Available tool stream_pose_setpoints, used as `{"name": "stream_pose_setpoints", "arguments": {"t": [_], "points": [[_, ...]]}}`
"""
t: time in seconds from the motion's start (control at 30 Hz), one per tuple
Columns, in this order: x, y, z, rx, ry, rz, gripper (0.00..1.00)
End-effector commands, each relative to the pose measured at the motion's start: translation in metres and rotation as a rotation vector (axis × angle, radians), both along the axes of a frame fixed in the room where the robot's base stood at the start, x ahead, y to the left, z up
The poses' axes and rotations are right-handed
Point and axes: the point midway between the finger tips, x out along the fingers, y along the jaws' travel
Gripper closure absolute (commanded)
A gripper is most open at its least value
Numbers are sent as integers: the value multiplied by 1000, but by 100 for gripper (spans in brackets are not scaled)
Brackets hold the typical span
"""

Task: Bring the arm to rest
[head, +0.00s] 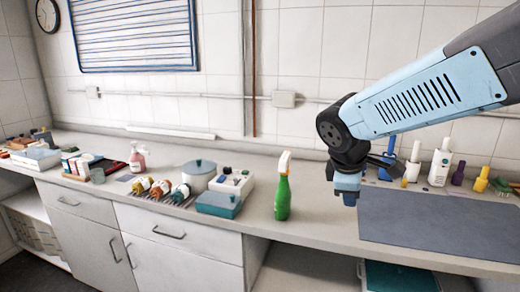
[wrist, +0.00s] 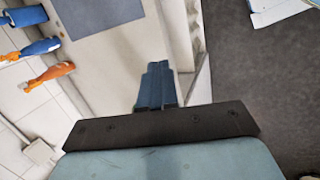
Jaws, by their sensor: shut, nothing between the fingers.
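My gripper (head: 347,197) hangs at the end of my light-blue arm, pointing down above the counter, to the right of a green spray bottle. In the wrist view my gripper (wrist: 158,72) shows two blue fingers pressed together with nothing between them. The fingers touch nothing that I can see. Part of the far counter behind the arm is hidden.
The green spray bottle (head: 282,195) with an orange-white head stands left of my gripper. A dark grey mat (head: 440,226) lies on the counter (head: 310,222) to the right. White bottles (head: 440,162) stand behind it. A blue-lidded pot (head: 199,175) stands left.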

Motion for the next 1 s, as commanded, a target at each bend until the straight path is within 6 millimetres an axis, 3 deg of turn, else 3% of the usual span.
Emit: {"name": "stream_pose_setpoints", "arguments": {"t": [0.2, 0.5, 0.7, 1.0], "points": [[-42, -22, 24, 263, -133, -409, 100], [-88, -31, 45, 595, -264, -865, 100], [-99, -32, 50, 690, -292, -985, 100], [-100, -32, 50, 697, -293, -995, 100]]}}
